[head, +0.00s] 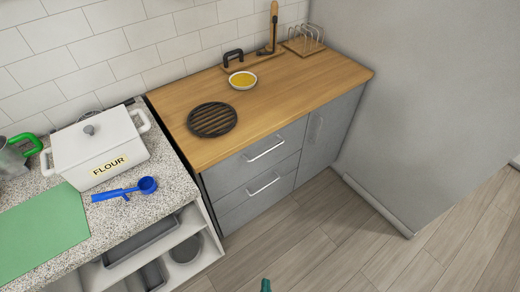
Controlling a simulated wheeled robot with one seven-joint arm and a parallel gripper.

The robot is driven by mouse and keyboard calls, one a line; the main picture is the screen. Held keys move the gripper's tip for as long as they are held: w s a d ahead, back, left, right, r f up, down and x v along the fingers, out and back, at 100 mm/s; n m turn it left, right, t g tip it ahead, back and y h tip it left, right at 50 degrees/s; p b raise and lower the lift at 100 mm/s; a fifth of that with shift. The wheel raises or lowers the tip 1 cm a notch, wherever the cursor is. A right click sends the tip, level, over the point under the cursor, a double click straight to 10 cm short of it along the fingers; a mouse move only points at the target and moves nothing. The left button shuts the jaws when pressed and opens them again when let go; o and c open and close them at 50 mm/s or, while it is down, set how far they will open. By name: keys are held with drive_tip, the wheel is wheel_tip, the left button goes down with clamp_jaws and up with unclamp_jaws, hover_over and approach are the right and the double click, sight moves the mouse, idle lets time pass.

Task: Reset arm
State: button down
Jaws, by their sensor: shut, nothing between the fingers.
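Only a small dark teal tip shows at the bottom edge of the head view, over the floor. It appears to be the end of my gripper (265,285), with its fingertips together and nothing held. The rest of my arm is out of the picture. The tip is apart from the counters and touches nothing that I can see.
A wooden counter (290,88) holds a round black trivet (212,120) and a bowl (243,80). A speckled counter (165,185) at left holds a white flour box (97,150), blue scoop (125,190) and green mat (40,235). The floor (320,235) is clear.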

drive_tip(key=s+a+r+n+t, duration=0.1)
drive_tip(key=s+r, duration=0.3)
drive_tip(key=r, duration=0.7)
drive_tip(key=s+a+r+n+t, duration=0.1)
drive_tip(key=s+r+n, duration=0.3)
drive_tip(key=r, duration=0.7)
drive_tip(key=shift+s+r+n+t, duration=0.2)
drive_tip(key=shift+r+n+t, duration=0.1)
drive_tip(key=shift+t, duration=0.6)
